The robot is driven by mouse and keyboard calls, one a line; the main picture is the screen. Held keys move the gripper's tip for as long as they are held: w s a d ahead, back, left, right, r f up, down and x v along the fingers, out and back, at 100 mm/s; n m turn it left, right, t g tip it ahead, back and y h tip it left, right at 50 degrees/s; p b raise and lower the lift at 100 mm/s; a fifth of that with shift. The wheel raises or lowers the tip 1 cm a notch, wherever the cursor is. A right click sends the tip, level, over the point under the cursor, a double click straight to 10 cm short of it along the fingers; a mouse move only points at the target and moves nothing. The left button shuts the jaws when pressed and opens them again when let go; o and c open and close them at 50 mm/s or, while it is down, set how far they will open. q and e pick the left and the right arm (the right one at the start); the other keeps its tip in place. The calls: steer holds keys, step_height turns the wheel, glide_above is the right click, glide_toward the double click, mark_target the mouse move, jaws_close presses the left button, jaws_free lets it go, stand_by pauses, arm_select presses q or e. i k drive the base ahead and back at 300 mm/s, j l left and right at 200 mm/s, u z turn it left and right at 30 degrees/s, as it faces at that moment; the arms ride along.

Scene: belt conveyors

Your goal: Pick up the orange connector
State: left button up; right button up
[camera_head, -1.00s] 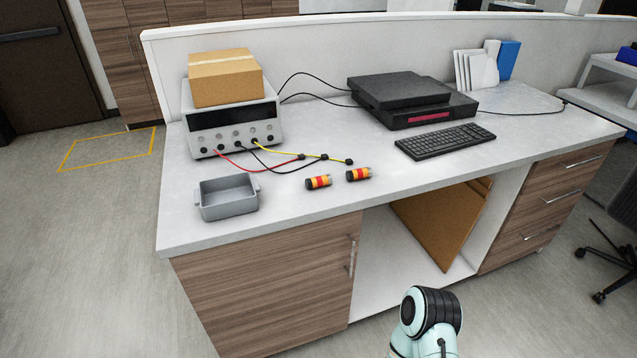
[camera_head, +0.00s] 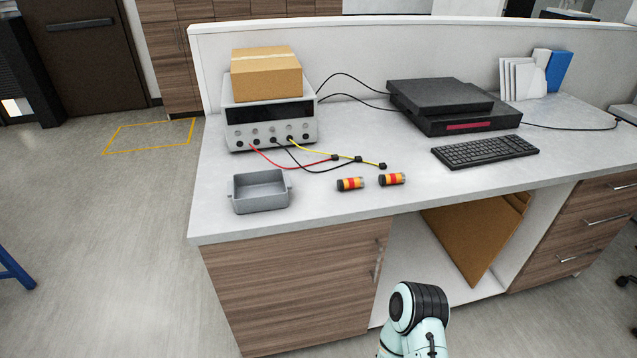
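Two small cylindrical connectors lie on their sides on the grey desk (camera_head: 330,215), near its front edge. Both have orange, red and yellow bands and a dark end. The left connector (camera_head: 350,184) and the right connector (camera_head: 392,179) lie a little apart. Neither is held. I cannot tell which one the task calls the orange connector. Neither gripper shows in the head view; only a pale arm link of mine is at the bottom, in front of the desk.
A grey open bin (camera_head: 261,193) stands left of the connectors. Behind are a power supply (camera_head: 270,128) with red, black and yellow cables, and a cardboard box (camera_head: 266,77) on top. A black keyboard (camera_head: 485,151) lies to the right. The desk's front strip is clear.

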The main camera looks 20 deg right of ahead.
mark_target(350, 183)
steer(key=l+u, duration=0.25)
steer(key=u, duration=0.15)
steer(key=l+u, duration=0.2)
steer(key=u, duration=0.25)
steer(key=k+l+u, duration=0.1)
steer(key=u, duration=0.3)
steer(key=k+l+u, duration=0.3)
steer(key=l, duration=0.2)
steer(key=k+l+u, duration=0.3)
steer(key=k+l, duration=0.05)
steer(key=l, duration=0.05)
